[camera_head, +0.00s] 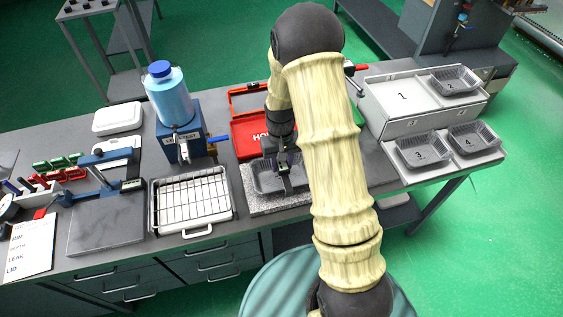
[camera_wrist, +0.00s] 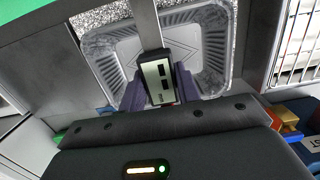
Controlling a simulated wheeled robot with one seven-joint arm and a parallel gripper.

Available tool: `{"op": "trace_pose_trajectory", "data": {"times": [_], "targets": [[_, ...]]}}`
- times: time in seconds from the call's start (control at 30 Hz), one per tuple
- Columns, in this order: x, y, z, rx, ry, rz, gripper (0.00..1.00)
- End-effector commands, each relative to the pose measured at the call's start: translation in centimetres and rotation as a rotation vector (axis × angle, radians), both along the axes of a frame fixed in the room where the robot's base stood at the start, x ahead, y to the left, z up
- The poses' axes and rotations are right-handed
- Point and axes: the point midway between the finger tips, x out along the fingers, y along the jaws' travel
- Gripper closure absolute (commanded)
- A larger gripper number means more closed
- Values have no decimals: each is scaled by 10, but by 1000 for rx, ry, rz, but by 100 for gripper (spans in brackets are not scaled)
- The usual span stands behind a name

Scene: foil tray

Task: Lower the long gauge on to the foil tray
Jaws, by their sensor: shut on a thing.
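The foil tray (camera_head: 262,181) sits on a speckled stone slab (camera_head: 262,207) in the middle of the bench. In the wrist view the tray (camera_wrist: 216,62) lies under the fingers, its fluted walls and flat floor showing. My gripper (camera_wrist: 160,92) is shut on the long gauge (camera_wrist: 158,78), a dark body with a small display and a flat metal bar running up across the tray. In the head view my gripper (camera_head: 284,166) is over the tray, partly hidden by my arm. I cannot tell whether the gauge touches the tray.
A wire rack in a pan (camera_head: 191,205) is just left of the slab. An open red case (camera_head: 252,138) and a blue bottle on a stand (camera_head: 168,97) are behind. Numbered trays (camera_head: 423,151) stand on the right. A blue-armed stand (camera_head: 104,215) is at left.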

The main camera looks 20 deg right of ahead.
Motion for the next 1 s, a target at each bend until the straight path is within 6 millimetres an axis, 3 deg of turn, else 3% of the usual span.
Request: {"op": "trace_pose_trajectory", "data": {"times": [0.87,0.9,1.0], "targets": [[0,0,-9,0,0,0,94],[0,0,-8,0,0,0,64],[0,0,-8,0,0,0,44]]}}
